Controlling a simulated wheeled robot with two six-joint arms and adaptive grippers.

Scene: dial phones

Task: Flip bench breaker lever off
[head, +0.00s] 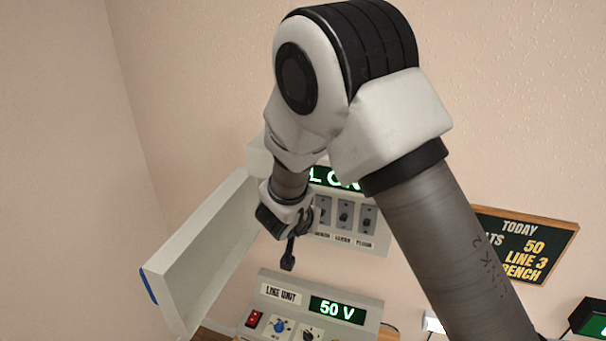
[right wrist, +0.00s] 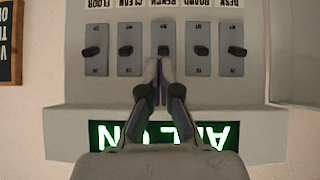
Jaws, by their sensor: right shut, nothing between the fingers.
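The breaker panel (head: 350,239) hangs on the wall and carries a row of dark toggle levers. Its lit display reads ALL ON in the right wrist view (right wrist: 205,134), which is upside down. The bench lever (right wrist: 165,50) is the middle one there, above the BENCH label, and its plate is partly covered by my fingers. My right gripper (right wrist: 159,68) is shut and empty, its tips just at the bench lever; I cannot tell whether they touch. In the head view my right gripper (head: 288,262) shows small in front of the panel. My left gripper is out of view.
The panel's open door (head: 205,255) stands out on the left. Below is the line unit (head: 320,290), showing 50 V. My right arm hides part of the panel.

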